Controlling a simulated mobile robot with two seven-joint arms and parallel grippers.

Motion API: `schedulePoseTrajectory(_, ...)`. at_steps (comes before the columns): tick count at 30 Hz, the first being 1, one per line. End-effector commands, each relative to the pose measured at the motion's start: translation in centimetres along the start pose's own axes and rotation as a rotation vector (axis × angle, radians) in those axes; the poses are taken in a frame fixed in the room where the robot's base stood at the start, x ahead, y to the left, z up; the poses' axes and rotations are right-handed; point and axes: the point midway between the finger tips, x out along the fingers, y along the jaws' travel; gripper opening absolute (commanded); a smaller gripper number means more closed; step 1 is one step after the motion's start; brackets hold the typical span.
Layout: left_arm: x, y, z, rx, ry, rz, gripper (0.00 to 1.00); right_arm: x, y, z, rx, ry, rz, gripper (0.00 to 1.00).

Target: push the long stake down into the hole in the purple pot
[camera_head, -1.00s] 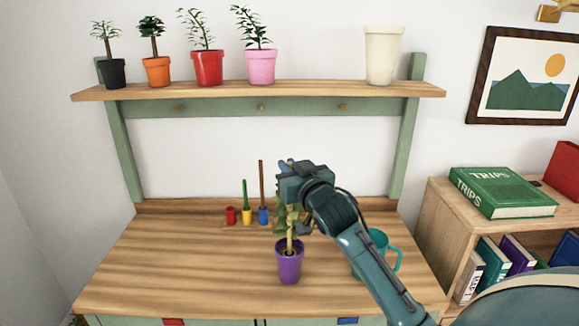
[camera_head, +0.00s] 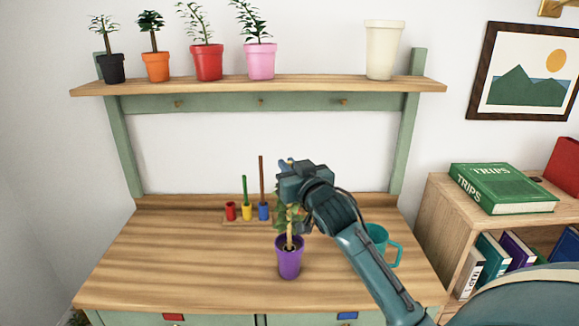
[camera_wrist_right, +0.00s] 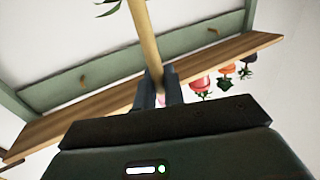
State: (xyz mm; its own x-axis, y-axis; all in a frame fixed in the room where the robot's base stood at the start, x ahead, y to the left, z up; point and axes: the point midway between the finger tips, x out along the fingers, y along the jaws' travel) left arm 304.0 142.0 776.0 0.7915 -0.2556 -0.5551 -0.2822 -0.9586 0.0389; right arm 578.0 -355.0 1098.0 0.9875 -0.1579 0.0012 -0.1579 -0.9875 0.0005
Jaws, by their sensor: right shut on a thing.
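The purple pot (camera_head: 289,262) stands upright on the bench, with a leafy plant (camera_head: 285,215) in it. My right gripper (camera_head: 288,172) is above the pot, seen from behind and partly hidden by its own wrist. In the right wrist view, its two fingers (camera_wrist_right: 158,90) are shut on the long stake (camera_wrist_right: 147,40), a pale tan rod with a leaf beside it. Below the gripper, in the head view, a tan upright (camera_head: 289,238) enters the pot; I cannot tell stem from stake there. The hole is hidden. My left gripper is not in view.
Behind the pot stand a red holder (camera_head: 230,211), a yellow holder (camera_head: 247,212) with a green rod and a blue holder (camera_head: 263,212) with a tall brown rod. The bench (camera_head: 170,260) left of the pot is clear.

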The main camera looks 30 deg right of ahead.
Motion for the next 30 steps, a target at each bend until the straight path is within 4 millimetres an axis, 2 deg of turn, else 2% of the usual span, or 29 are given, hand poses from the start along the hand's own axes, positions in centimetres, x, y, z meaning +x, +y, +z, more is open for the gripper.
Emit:
schedulePoseTrajectory(12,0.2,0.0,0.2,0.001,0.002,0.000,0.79,0.0,0.0,1.3,0.001,-0.005,0.000,0.00)
schedulePoseTrajectory(22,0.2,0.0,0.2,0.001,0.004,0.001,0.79,0.0,0.0,1.4,0.001,-0.005,0.000,0.00)
schedulePoseTrajectory(23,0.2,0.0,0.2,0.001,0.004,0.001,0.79,0.0,0.0,1.4,0.001,-0.005,0.000,0.13)
schedulePoseTrajectory(30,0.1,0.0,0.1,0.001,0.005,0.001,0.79,0.0,0.0,1.3,0.001,-0.002,0.000,0.33)
